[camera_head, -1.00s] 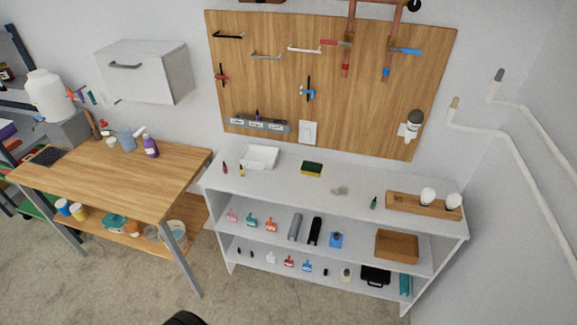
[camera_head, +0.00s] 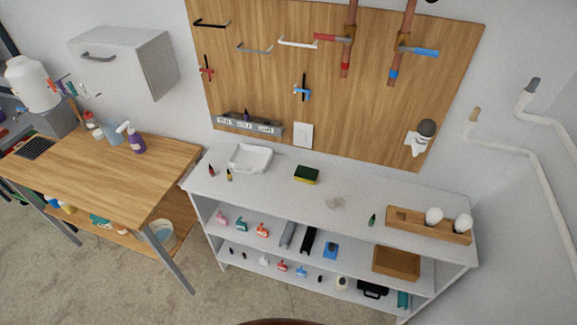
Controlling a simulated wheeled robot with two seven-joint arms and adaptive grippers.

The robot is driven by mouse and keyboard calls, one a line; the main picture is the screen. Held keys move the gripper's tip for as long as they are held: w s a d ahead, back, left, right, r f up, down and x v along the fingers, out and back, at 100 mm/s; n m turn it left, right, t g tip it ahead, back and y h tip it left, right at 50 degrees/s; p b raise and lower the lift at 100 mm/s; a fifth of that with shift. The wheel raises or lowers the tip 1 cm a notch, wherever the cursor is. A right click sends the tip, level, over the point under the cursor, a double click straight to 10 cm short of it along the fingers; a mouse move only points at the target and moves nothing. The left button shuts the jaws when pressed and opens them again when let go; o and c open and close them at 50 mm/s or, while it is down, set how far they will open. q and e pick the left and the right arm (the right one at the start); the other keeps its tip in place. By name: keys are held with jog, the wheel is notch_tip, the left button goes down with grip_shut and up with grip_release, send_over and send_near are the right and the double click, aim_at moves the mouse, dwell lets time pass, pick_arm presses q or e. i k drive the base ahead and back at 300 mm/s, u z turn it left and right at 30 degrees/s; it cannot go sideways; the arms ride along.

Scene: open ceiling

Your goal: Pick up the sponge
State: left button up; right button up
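The sponge (camera_head: 306,175), yellow with a dark green top, lies on the top of the white shelf unit (camera_head: 275,187), towards the back edge near the wall panel. Nothing covers it. Neither of my grippers is in view, and nothing touches the sponge apart from the shelf top.
A white tray (camera_head: 250,158) and small bottles (camera_head: 229,175) stand left of the sponge. A clear small object (camera_head: 335,203), a green bottle (camera_head: 372,220) and a wooden holder with bulbs (camera_head: 427,224) are to the right. A wooden table (camera_head: 100,165) stands at the left. The floor in front is clear.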

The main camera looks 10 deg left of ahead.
aim_at(304, 174)
jog(key=z, duration=0.15)
jog(key=i, duration=0.85)
jog(key=z, duration=0.45)
